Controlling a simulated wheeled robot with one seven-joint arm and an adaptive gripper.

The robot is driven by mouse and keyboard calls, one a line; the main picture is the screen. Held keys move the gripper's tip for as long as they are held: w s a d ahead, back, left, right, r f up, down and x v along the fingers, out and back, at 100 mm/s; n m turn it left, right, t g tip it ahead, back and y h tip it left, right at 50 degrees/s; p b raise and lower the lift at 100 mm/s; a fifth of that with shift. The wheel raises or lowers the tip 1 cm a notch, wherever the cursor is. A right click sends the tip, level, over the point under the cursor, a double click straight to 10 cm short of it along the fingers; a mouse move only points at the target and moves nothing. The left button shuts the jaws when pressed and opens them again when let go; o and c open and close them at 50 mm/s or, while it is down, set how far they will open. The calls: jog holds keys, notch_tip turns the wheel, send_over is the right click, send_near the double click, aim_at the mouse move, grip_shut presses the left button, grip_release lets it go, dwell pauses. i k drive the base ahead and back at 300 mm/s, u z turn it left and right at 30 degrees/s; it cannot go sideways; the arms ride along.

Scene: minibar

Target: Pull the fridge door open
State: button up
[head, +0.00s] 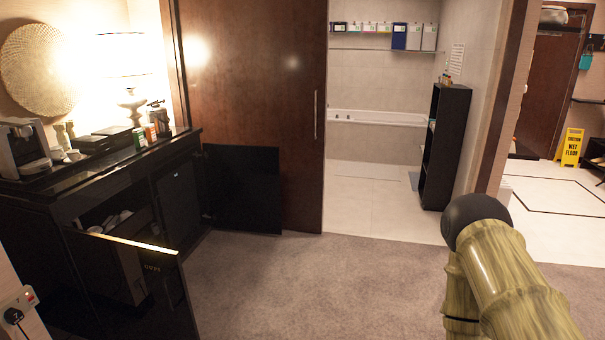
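The fridge (181,203) appears to be the dark box set in the black cabinet at the left, with a small pale mark near its top. Its front looks shut, but the dark surfaces make this hard to tell. A black door panel (242,188) stands swung out to the right of it, in front of the brown sliding door. My arm (510,275), with a wood-like pattern and a dark rounded joint, shows at the lower right, well apart from the fridge. My gripper is not in view.
A second black cabinet door (150,285) stands open at the lower left, jutting into the room. The cabinet top (95,165) holds a coffee machine, lamp and small items. Carpet (290,285) in the middle is clear. A black shelf (443,145) stands beyond.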

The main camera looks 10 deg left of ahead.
aim_at(176, 204)
jog(key=z, duration=0.2)
jog(key=i, duration=1.6)
jog(key=u, duration=0.6)
jog(key=i, duration=1.45)
jog(key=u, duration=1.2)
jog(key=i, duration=0.45)
jog(key=u, duration=0.15)
